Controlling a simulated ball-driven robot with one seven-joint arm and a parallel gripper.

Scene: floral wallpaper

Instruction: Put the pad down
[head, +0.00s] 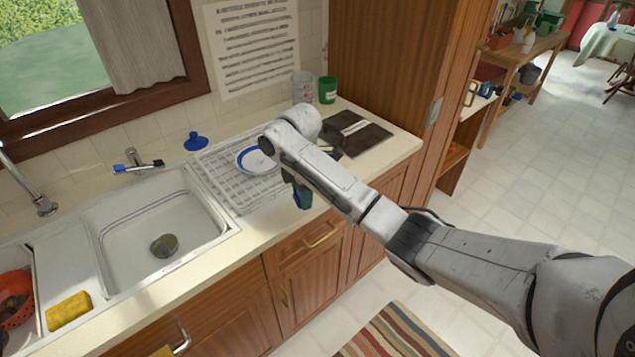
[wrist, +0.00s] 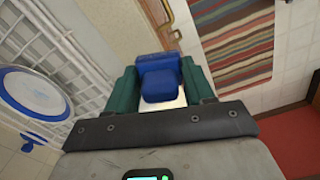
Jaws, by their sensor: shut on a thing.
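A blue pad (wrist: 160,82) sits between the two green fingers of my gripper (wrist: 160,88) in the wrist view, and the gripper is shut on it. In the head view my gripper (head: 302,196) hangs at the counter's front edge, near the dish rack's right end. My own arm hides part of it, and I cannot make out the pad there. In the wrist view the counter edge, cabinet front and floor show beyond the pad.
A white dish rack (head: 222,172) holds a blue-rimmed plate (head: 252,160). The sink (head: 160,215) is left of it, with a yellow sponge (head: 68,311) nearby. A dark board (head: 360,135) lies at the counter's right end. Some bare counter (head: 396,147) shows beside it.

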